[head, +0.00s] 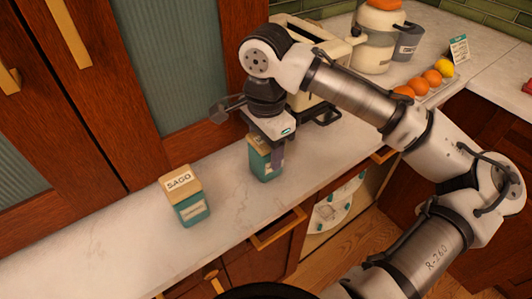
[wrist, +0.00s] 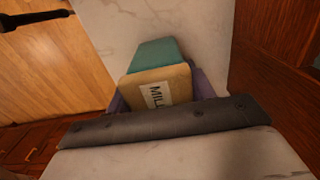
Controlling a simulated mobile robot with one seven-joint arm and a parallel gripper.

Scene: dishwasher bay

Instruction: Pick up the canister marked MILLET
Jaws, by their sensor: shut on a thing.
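The MILLET canister (head: 267,164) is teal with a tan lid and stands upright at the counter's front part, below my gripper. In the wrist view the canister (wrist: 158,88) shows its lid with a white label reading "MIL", the rest cut off by my gripper. My gripper (head: 266,152) points down over it and is shut on it, with purple finger pads (wrist: 204,86) on both sides. I cannot tell whether its base touches the counter. A second canister marked SAGO (head: 183,196), also teal with a tan lid, stands apart to the left.
The marble counter (head: 110,240) is clear around the SAGO canister. A cream toaster-like appliance (head: 305,95) stands close behind my gripper. Farther right are a large jar (head: 376,40), a grey container (head: 408,42) and a tray with oranges (head: 432,78) and a lemon (head: 444,68). Wooden cabinets rise at left.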

